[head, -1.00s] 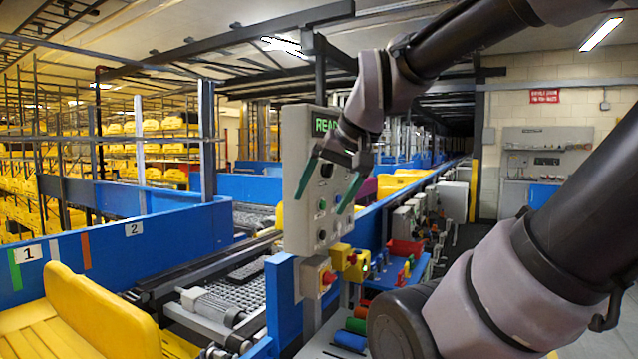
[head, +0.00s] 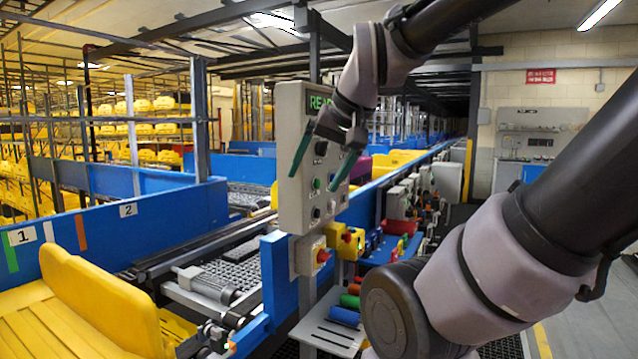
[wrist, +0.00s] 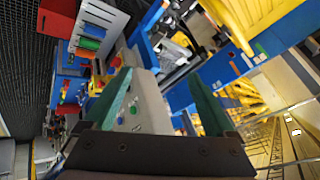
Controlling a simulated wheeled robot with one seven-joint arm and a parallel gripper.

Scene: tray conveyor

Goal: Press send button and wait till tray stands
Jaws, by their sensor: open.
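The control panel (head: 291,203) is an upright grey box on a post, with a green lit display (head: 319,101) partly covered by my arm; the letters "REA" show. Several buttons sit on its face, including a green one (head: 317,184) and a blue one (head: 332,177). Which is the send button I cannot read. My gripper (head: 322,172) is open and empty, its green fingers in front of the panel face; contact cannot be told. The wrist view shows the panel (wrist: 150,105) between the fingers. A yellow tray (head: 95,300) stands at lower left, near the blue wall marked 1.
A roller conveyor (head: 215,283) runs behind the panel. Blue side walls (head: 180,220) border the conveyor.

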